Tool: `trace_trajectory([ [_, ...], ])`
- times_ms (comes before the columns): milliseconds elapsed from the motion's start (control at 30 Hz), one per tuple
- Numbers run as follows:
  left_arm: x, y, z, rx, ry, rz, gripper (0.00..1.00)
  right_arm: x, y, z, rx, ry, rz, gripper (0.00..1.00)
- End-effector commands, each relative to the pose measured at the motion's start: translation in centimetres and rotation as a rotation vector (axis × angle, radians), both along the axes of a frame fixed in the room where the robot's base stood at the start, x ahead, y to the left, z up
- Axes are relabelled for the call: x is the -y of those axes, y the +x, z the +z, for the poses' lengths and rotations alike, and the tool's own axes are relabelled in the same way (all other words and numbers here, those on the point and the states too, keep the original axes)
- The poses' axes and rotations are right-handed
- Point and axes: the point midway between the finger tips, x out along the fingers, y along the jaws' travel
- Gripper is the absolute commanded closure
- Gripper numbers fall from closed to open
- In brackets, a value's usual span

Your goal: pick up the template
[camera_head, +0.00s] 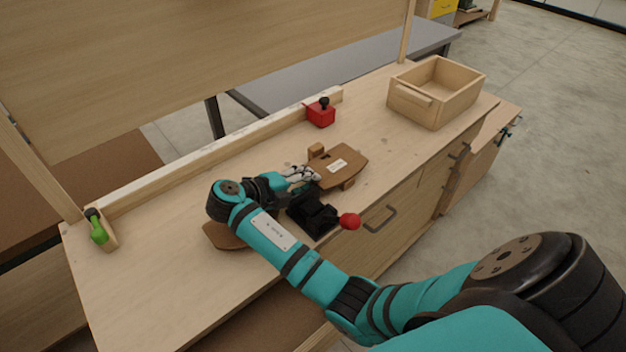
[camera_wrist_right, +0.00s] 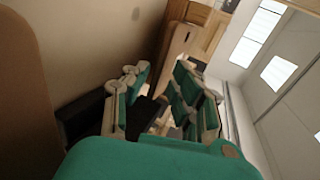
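The template, taken to be the brown board with a white label (camera_head: 338,166), sits raised on the workbench with small wooden blocks at its edges. My right gripper (camera_head: 301,175) is at the board's left edge, low over the bench. In the right wrist view, its two fingers (camera_wrist_right: 163,98) stand apart, with part of the brown board (camera_wrist_right: 177,50) beyond and partly between them. I cannot tell whether the fingers touch it. My left gripper is not in view.
A black clamp with a red knob (camera_head: 349,221) stands close in front of the board. Another brown piece (camera_head: 222,236) lies partly under my arm. A red block (camera_head: 321,113), an open wooden box (camera_head: 466,82) and a green-handled item (camera_head: 97,230) stand around.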

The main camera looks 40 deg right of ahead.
Motion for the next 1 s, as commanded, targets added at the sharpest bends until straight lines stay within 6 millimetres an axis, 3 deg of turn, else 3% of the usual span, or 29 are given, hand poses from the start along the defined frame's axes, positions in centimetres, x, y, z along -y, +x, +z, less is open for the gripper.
trace_trajectory([
  [133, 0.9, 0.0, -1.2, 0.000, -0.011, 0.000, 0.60, 1.2, 0.1, -0.8, 0.001, -0.001, 0.000, 0.75],
  [533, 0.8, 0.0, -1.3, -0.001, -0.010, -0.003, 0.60, 1.6, 0.1, -0.8, 0.000, -0.001, 0.000, 0.75],
  [900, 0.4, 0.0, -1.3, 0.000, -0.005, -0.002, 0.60, 1.6, 0.1, -0.8, 0.000, -0.001, 0.000, 0.99],
  [1000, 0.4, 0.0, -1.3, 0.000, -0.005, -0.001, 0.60, 1.6, 0.1, -0.8, 0.000, 0.000, 0.000, 1.00],
])
